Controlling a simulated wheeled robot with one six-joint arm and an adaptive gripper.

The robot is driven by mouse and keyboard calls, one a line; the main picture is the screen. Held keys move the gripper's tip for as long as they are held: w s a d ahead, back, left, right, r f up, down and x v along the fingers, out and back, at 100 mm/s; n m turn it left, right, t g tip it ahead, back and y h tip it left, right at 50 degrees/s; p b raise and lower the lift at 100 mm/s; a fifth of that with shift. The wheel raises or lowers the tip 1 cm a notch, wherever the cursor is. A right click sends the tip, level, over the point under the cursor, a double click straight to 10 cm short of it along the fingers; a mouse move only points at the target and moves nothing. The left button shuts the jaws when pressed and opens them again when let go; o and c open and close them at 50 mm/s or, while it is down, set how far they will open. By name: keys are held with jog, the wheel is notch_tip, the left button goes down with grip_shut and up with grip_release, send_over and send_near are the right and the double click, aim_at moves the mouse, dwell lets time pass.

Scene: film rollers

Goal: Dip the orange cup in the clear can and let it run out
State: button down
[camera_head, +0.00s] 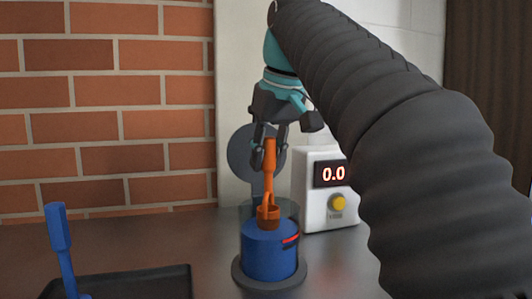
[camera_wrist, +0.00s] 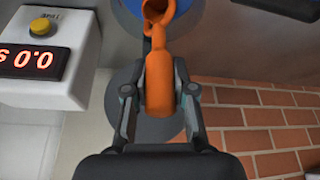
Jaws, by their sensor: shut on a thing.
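My gripper (camera_head: 270,146) is shut on the upright handle of the orange cup (camera_head: 268,212). In the head view the cup hangs at the mouth of the clear can (camera_head: 243,214), which holds blue liquid (camera_head: 268,258). The cup's lower part is inside the can's rim, at or just above the liquid surface; I cannot tell whether it touches. A red mark (camera_head: 291,239) shows on the can's right side. In the wrist view the gripper (camera_wrist: 158,88) holds the orange handle, and the cup (camera_wrist: 160,14) is at the top edge, over some blue.
A white box with a display reading 0.0 (camera_head: 333,174) and a yellow button (camera_head: 337,202) stands right of the can. A black tray (camera_head: 150,279) with a blue-handled tool (camera_head: 59,238) is at the front left. A brick wall (camera_head: 110,110) is behind.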

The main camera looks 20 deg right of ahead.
aim_at(266, 188)
jog(key=shift+f+b, duration=2.1)
jog(key=shift+f, duration=0.9)
jog(key=shift+s+r+p, duration=0.15)
jog(key=shift+r+p, duration=4.25)
jog(key=shift+p, duration=0.15)
dwell(0.4)
